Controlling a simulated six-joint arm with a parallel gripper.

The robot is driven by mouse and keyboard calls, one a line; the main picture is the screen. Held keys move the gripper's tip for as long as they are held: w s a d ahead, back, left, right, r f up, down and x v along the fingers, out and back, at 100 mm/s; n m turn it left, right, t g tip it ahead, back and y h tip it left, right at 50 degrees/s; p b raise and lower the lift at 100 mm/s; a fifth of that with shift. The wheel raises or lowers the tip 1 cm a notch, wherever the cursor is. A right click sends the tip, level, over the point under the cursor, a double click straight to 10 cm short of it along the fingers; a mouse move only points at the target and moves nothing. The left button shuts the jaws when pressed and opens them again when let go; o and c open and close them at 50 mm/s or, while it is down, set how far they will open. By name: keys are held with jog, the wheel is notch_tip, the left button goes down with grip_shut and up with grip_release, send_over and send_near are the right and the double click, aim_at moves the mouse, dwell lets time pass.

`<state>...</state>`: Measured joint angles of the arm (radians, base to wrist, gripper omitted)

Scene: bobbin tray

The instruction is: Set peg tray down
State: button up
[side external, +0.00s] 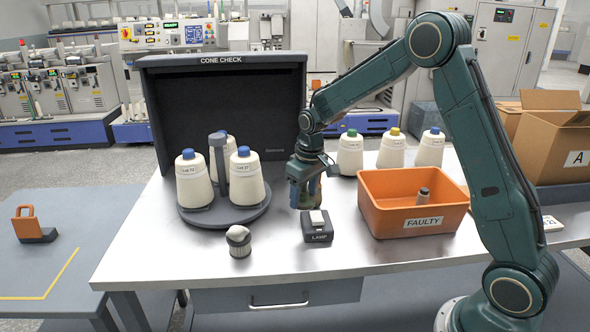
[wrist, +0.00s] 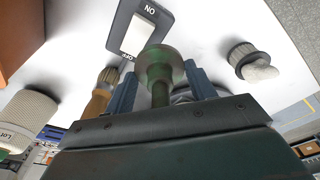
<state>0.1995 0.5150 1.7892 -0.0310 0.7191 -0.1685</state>
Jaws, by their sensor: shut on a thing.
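The round dark grey peg tray (side external: 228,218) rests on the steel table, left of centre in the side view. That thing is hardly visible in the side view. The tray does not clearly show in the wrist view.
A lamp switch box (side external: 317,228) and a grey-ribbed piece with a pale top (side external: 239,240) lie in front of my gripper. A wooden-handled brush (wrist: 98,100) is close by. An orange FAULTY bin (side external: 385,218) and several cones stand right. The front left table is clear.

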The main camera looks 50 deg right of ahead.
jog(key=shift+s+a+f, duration=1)
jog(key=shift+s+f, duration=0.2)
jog(key=shift+s, duration=0.05)
jog(key=shift+w+a+r, duration=0.1)
jog(key=shift+w+a, duration=0.15)
jog(key=shift+w, duration=0.45)
jog(key=shift+w+a, duration=0.2)
jog(key=shift+w, duration=0.45)
jog(key=w+a, duration=0.4)
jog(key=w, duration=0.3)
jog(key=r+n, duration=0.1)
send_over(177, 254)
jog(key=shift+s+f, duration=0.15)
jog(key=shift+f, duration=3.8)
jog(key=shift+f, duration=0.1)
jog(key=o, duration=1)
